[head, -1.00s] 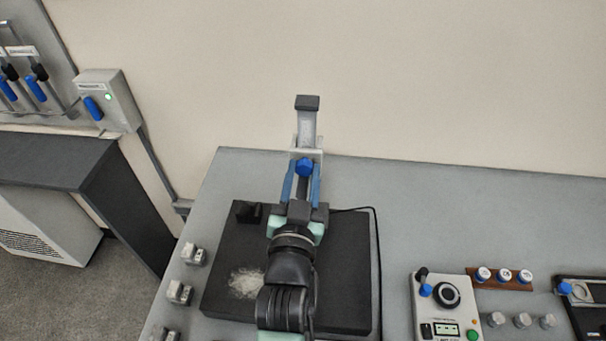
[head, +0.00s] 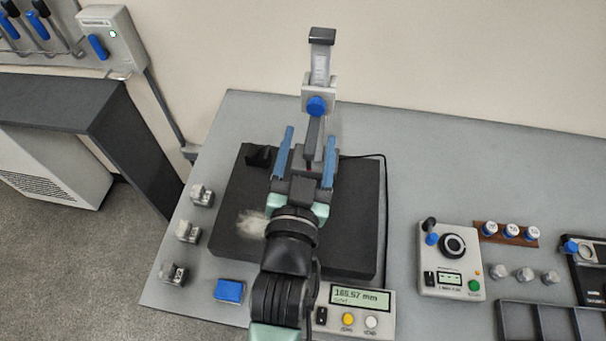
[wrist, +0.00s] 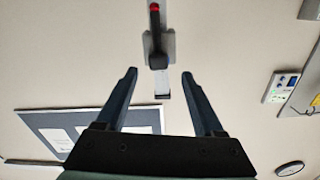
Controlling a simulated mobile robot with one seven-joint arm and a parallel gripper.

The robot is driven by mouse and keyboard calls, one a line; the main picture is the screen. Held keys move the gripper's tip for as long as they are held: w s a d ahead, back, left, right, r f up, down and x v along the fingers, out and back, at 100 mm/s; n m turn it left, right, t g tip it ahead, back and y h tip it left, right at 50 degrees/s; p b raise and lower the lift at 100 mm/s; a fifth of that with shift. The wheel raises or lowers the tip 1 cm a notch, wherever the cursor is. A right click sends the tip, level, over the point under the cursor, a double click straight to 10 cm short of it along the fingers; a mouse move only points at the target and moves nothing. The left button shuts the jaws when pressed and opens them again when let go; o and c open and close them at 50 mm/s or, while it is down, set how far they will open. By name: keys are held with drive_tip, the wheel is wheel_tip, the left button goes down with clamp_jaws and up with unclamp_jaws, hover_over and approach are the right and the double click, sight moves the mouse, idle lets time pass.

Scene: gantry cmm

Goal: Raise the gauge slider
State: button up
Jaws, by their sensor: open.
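The height gauge stands at the back of the dark plate (head: 350,235), with an upright grey scale column (head: 321,68) and a black cap. Its pale slider (head: 333,97), with a blue knob (head: 316,106), is on the column, below the cap. My gripper (head: 310,140) is open in front of and below the slider, apart from it, its blue fingers spread. In the wrist view my fingers (wrist: 158,75) are open and empty; a grey gauge part with a red tip (wrist: 155,9) lies ahead between them. My arm hides the middle of the plate.
Small metal blocks (head: 188,231) stand along the left, near a blue block (head: 229,291). A control box (head: 448,258) and knobbed pieces stand at right. The bench's back right is clear.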

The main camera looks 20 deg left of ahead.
drive_tip(key=b+v, duration=0.1)
drive_tip(key=v, duration=0.5)
drive_tip(key=shift+r, duration=0.15)
idle(0.3)
drive_tip(key=w+d+r+t+h, duration=0.1)
drive_tip(key=w+d+r+t, duration=0.1)
drive_tip(key=r, duration=0.4)
drive_tip(key=w+d+r+t, duration=0.1)
drive_tip(key=w+r, duration=0.2)
drive_tip(key=r, duration=0.3)
drive_tip(key=s+d+r+t+h, duration=0.1)
drive_tip(key=d+r+t, duration=0.1)
drive_tip(key=r, duration=0.8)
drive_tip(key=s+d+r+m+t+h, duration=0.1)
drive_tip(key=d+r, duration=0.3)
drive_tip(key=r, duration=0.6)
drive_tip(key=s+d+r+t+h, duration=0.2)
drive_tip(key=d+r+t, duration=0.1)
drive_tip(key=r, duration=0.7)
drive_tip(key=shift+s+d+r+t, duration=0.3)
drive_tip(key=shift+s+r+t, duration=0.1)
drive_tip(key=shift+t, duration=0.1)
drive_tip(key=shift+f, duration=0.1)
